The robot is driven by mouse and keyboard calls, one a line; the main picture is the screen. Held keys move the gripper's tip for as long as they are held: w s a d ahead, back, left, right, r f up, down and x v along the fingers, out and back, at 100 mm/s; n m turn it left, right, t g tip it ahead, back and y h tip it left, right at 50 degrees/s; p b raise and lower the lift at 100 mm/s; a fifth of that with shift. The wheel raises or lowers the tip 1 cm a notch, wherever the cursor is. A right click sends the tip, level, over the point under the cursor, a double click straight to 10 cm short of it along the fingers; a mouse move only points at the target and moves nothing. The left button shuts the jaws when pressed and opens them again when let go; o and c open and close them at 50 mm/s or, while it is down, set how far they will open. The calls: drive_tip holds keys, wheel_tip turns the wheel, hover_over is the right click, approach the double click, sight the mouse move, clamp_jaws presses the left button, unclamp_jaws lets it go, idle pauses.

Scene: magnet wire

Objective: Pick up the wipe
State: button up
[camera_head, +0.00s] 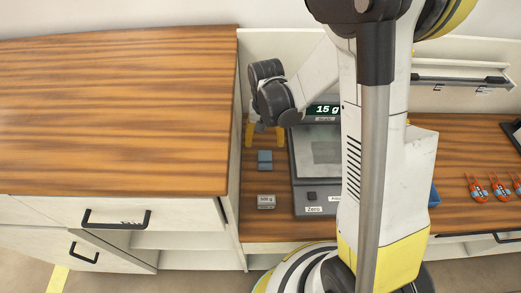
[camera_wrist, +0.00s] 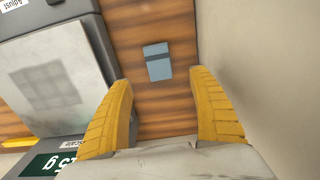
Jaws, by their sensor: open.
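The wipe appears to be the small blue-grey rectangle with a dark band (camera_head: 265,160); it lies flat on the brown wooden counter, left of the scale. It also shows in the wrist view (camera_wrist: 158,62), between and just beyond the fingertips. My gripper (camera_head: 265,140) hangs over the counter behind the wipe, its yellow fingers pointing down. In the wrist view my gripper (camera_wrist: 164,80) is open, with one finger on each side of the wipe's line and nothing between them. The height of the fingertips above the wipe is hard to tell.
A scale (camera_head: 300,180) reading 15 g stands close to the right of the wipe. A 500 g block (camera_head: 266,202) lies in front. A higher wooden-topped cabinet (camera_head: 120,110) walls the left side. Several red tools (camera_head: 475,188) lie far right. My arm hides part of the scale.

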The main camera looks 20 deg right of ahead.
sight(265, 159)
drive_tip(key=f+b, duration=0.1)
drive_tip(key=f, duration=0.1)
drive_tip(key=f+b, duration=0.1)
drive_tip(key=f, duration=0.2)
drive_tip(key=shift+s+f, duration=0.2)
drive_tip(key=shift+f, duration=0.15)
wheel_tip(265, 159, down, 4)
drive_tip(key=b, duration=0.2)
drive_tip(key=shift+w+d+b, duration=0.1)
drive_tip(key=shift+b, duration=0.25)
drive_tip(key=shift+r, duration=0.1)
drive_tip(key=shift+c, duration=0.3)
drive_tip(key=c, duration=1)
